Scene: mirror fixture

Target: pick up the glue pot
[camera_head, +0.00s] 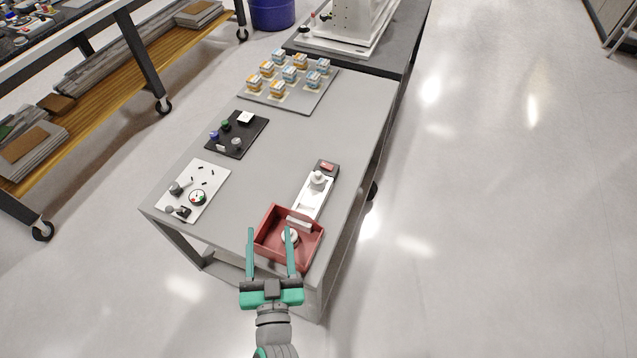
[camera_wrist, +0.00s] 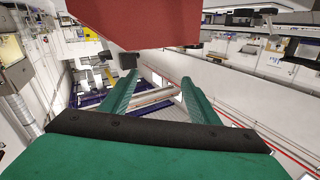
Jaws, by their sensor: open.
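A small round pale pot (camera_head: 296,239), perhaps the glue pot, sits inside a red tray (camera_head: 267,245) at the near end of the grey table. My right finger partly covers it in the head view. A white bottle-like piece (camera_head: 318,178) stands on a white fixture (camera_head: 311,200) behind the tray; I cannot tell for sure which of the two is the glue pot. My gripper (camera_head: 270,231) is open and empty, its fingers pointing toward the tray. In the wrist view, the open fingers (camera_wrist: 158,82) show with a red surface (camera_wrist: 135,20), apparently the tray, above them.
A white panel (camera_head: 210,178) and a black panel (camera_head: 246,135) with knobs lie on the left of the table (camera_head: 270,170). The table's middle is clear. A wheeled rack (camera_head: 150,70) stands at left.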

